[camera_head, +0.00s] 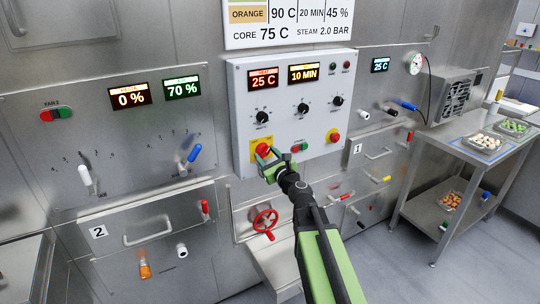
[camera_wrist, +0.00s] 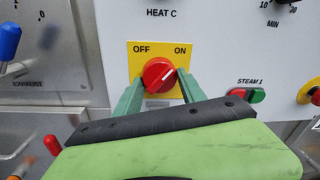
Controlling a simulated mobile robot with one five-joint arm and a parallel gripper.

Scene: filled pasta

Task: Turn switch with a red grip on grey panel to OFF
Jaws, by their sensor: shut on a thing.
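The switch with a red grip (camera_wrist: 159,75) sits on a yellow plate (camera_wrist: 134,66) marked OFF at upper left and ON at upper right. The white mark on the grip points up and right, toward ON. In the head view the red grip (camera_head: 262,149) is at the lower left of the light grey panel (camera_head: 240,95). My gripper (camera_wrist: 158,88) has its green fingers on both sides of the grip and is shut on it. In the head view my gripper (camera_head: 272,161) reaches the switch from below right; its fingers partly cover the yellow plate.
A green and red STEAM 1 button pair (camera_wrist: 246,95) is right of the switch. A red button on a yellow base (camera_head: 333,136) is farther right. A red valve wheel (camera_head: 264,222) is below. A blue-handled lever (camera_head: 193,154) is to the left.

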